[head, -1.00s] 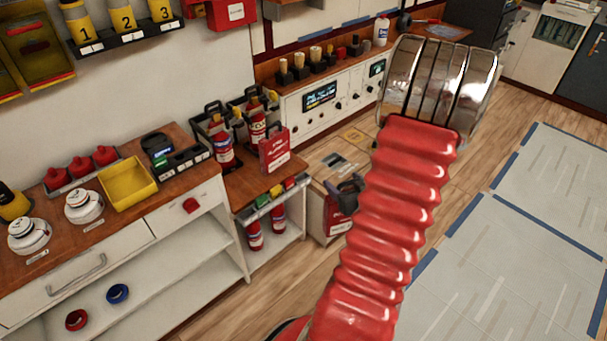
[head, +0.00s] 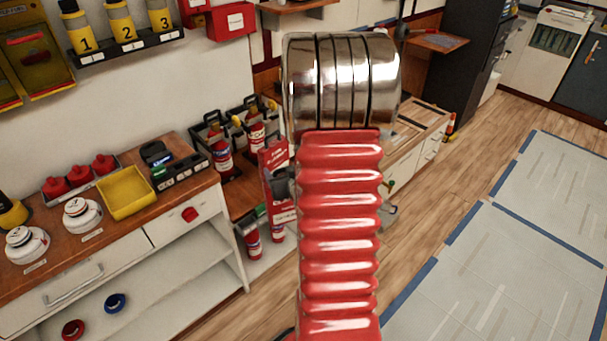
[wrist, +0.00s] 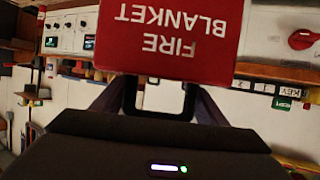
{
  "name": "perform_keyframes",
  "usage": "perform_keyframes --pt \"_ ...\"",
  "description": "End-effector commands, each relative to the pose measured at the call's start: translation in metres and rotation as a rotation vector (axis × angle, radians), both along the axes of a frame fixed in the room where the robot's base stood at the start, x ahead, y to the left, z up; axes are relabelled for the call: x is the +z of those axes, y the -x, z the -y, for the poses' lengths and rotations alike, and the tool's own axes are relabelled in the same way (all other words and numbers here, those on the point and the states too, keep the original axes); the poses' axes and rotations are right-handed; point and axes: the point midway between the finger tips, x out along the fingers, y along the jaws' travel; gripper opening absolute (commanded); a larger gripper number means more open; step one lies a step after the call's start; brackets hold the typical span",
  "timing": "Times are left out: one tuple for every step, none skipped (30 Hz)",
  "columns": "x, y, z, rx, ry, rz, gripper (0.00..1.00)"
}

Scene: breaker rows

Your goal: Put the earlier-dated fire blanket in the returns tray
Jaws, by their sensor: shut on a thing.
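My gripper (head: 284,184) is shut on a fire blanket (wrist: 180,40), a red case with white lettering that looks upside down in the wrist view. Its black handle (wrist: 160,112) is between my fingers. No date is readable on either. An empty yellow tray (head: 125,192) lies on the left counter. I cannot tell whether it is the returns tray.
Fire extinguishers (head: 220,158) stand in holders on the bench left of my arm. White round detectors (head: 82,215) and red items (head: 78,179) sit near the yellow tray. The white counter (head: 190,245) has an open shelf below. The floor (head: 450,190) to the right is clear.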

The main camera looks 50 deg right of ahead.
Motion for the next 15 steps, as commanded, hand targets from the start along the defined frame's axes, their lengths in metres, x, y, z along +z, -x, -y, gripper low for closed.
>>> perform_keyframes --pt "0.004 -0.010 -0.009 0.012 0.003 0.004 0.06" --pt "0.006 -0.015 -0.014 0.017 0.002 0.004 0.06" --pt "0.007 -0.021 -0.020 0.023 0.001 0.004 0.06" --pt "0.008 -0.025 -0.026 0.030 0.001 0.004 0.06" --pt "0.009 -0.030 -0.030 0.034 0.000 0.005 0.06" --pt "0.011 -0.036 -0.038 0.042 0.001 0.006 0.06" --pt "0.012 -0.040 -0.043 0.048 0.000 0.005 0.06" --pt "0.014 -0.044 -0.048 0.054 0.000 0.006 0.06" --pt "0.015 -0.050 -0.056 0.063 -0.001 0.005 0.06" --pt "0.017 -0.054 -0.062 0.069 -0.002 0.006 0.06" --pt "0.018 -0.058 -0.067 0.075 -0.002 0.006 0.06" --pt "0.020 -0.063 -0.075 0.084 -0.002 0.007 0.06" --pt "0.021 -0.067 -0.081 0.091 -0.004 0.008 0.06" --pt "0.022 -0.071 -0.087 0.098 -0.004 0.007 0.06" --pt "0.023 -0.076 -0.096 0.110 -0.005 0.006 0.06"
